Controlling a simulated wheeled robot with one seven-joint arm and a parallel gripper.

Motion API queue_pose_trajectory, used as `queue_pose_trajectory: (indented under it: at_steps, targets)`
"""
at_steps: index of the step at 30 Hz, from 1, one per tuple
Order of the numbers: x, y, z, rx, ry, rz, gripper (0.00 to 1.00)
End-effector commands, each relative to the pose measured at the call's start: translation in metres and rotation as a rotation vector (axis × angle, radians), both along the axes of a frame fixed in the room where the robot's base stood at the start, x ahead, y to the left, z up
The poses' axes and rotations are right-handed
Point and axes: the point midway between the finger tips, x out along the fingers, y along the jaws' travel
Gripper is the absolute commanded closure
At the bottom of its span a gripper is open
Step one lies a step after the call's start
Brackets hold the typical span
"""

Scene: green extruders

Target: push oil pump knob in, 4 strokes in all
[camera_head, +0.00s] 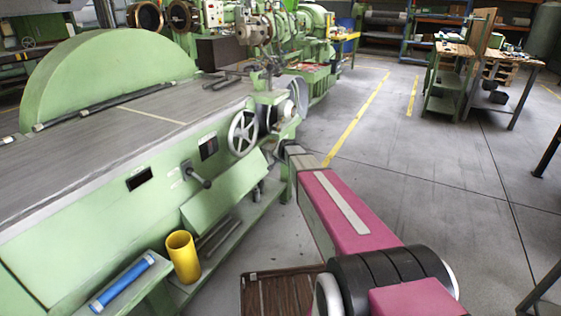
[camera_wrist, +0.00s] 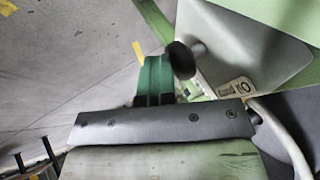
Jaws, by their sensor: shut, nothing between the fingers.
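The oil pump knob (camera_wrist: 181,60) is a black round knob on a short pale shaft in the wrist view. It stands out from a pale panel (camera_wrist: 245,45) that carries a small label (camera_wrist: 235,87) with partly readable letters, seemingly "OIL". My gripper (camera_wrist: 155,62) shows as dark green fingers, shut and empty, just left of the knob. In the picture the finger edge and the knob nearly meet; I cannot tell whether they touch. In the head view my pink arm reaches to the machine beside the handwheel (camera_head: 242,132); I cannot make out the knob or fingertips there.
The green machine (camera_head: 130,205) fills the left, with a lever (camera_head: 197,177) on its front. Open floor (camera_head: 440,185) lies right.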

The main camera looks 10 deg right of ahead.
Motion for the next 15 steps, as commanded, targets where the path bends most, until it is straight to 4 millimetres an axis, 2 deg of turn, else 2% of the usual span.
queue_pose_trajectory:
  at_steps: [6, 15]
  targets:
    - [-0.023, -0.014, 0.000, -0.001, 0.001, 0.000, 1.00]
    - [-0.064, -0.019, 0.051, -0.002, 0.000, 0.001, 1.00]
